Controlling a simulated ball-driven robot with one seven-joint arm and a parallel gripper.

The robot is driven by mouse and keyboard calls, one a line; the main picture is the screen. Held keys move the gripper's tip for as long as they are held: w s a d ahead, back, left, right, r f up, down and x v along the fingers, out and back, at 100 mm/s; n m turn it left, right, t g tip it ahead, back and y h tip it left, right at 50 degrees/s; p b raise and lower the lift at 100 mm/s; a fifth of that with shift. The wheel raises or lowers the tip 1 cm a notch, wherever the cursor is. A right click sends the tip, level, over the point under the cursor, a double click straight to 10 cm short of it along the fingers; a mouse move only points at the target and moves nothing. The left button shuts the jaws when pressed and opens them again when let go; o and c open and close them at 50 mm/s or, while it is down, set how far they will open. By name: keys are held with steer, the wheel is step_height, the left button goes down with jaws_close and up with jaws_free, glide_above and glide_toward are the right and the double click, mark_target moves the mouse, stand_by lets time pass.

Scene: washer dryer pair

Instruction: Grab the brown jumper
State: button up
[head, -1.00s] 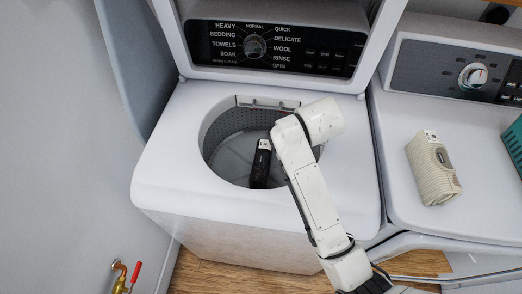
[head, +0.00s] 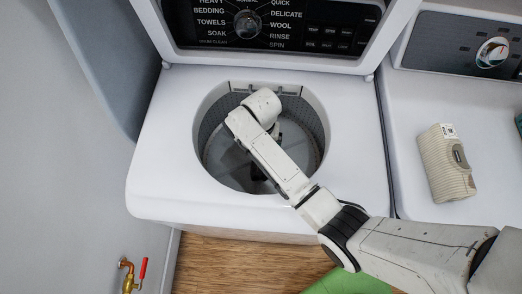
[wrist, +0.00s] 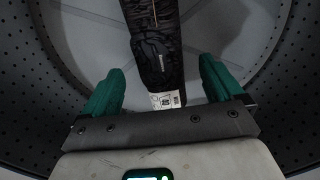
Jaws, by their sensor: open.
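A dark, nearly black folded garment with a wavy pattern (wrist: 155,45), the likely brown jumper, lies in the washer drum. A white printed tag shows at its near end. In the wrist view my gripper (wrist: 158,78) is open, its green fingers on either side of the garment's tagged end. The gap between them is wider than the garment, and I see no finger touching it. How far the garment lies below the fingers is hard to tell. In the head view my arm hides most of the garment and the gripper inside the drum.
The top-load washer (head: 160,160) stands open, its round rim close around my arm. Perforated drum walls (wrist: 40,75) surround the gripper. A beige folded item with a tag (head: 445,165) lies on the dryer (head: 415,120) to the right. A red-handled valve (head: 141,270) is at lower left.

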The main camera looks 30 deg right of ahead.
steer(key=shift+a+f, duration=0.1)
steer(key=shift+f, duration=2.7)
steer(key=shift+s, duration=0.1)
steer(key=c, duration=1.4)
steer(key=shift+c, duration=0.6)
steer(key=shift+r, duration=0.1)
steer(key=shift+r, duration=0.1)
